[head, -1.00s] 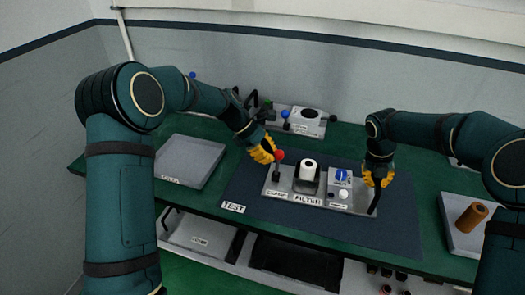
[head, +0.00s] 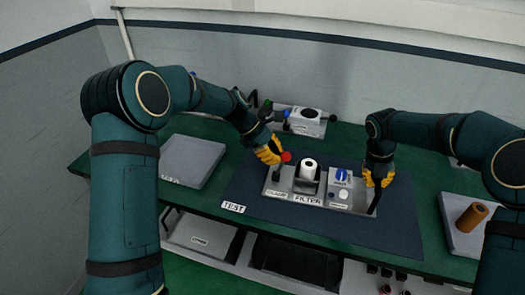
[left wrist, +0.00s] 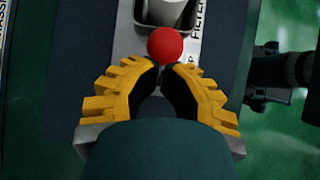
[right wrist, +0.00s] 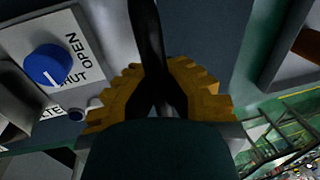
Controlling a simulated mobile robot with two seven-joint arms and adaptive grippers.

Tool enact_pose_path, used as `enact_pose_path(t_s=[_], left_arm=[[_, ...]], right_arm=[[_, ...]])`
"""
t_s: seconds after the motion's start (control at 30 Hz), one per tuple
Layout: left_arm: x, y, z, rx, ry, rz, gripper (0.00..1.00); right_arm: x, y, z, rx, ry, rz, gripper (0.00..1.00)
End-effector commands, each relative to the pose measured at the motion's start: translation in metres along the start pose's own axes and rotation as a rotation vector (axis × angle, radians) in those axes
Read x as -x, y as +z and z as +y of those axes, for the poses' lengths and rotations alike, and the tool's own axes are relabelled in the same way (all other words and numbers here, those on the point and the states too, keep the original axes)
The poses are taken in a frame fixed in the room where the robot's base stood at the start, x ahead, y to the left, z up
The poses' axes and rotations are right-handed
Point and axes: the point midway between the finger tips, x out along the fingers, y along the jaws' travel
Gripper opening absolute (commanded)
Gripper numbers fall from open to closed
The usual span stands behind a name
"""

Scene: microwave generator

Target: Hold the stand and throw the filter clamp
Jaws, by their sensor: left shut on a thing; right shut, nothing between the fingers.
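A grey stand (head: 357,206) lies on the dark mat, with labels reading CLAMP and FILTER. A white filter (head: 308,165) sits in its dark holder. The clamp lever's red knob (head: 286,156) stands at the stand's left; the red knob also shows in the left wrist view (left wrist: 165,46). My left gripper (head: 274,158) is shut on the clamp lever just beside the knob; its fingers hide the shaft. My right gripper (head: 378,182) is shut at the stand's right end, beside a black handle (right wrist: 147,35); whether they touch is unclear.
A blue OPEN/SHUT knob (head: 341,174) is between the filter and my right gripper. A grey box (head: 303,120) stands behind. Grey trays (head: 190,160) lie to the left and right; the right one bears a brown cylinder (head: 471,217). The mat's front is clear.

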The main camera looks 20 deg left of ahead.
Motion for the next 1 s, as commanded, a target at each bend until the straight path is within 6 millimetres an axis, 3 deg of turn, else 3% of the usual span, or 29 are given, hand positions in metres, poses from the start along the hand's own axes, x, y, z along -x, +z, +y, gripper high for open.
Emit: enact_pose_path(t_s=[0.13,1.0], left_arm=[[-0.005,0.009,-0.001,-0.005,-0.004,-0.006,0.00],[-0.009,0.016,-0.001,-0.004,-0.004,-0.006,0.00]], right_arm=[[0.001,0.000,0.004,0.005,0.005,-0.001,0.00],[0.001,0.000,0.004,0.005,0.005,-0.002,0.00]])
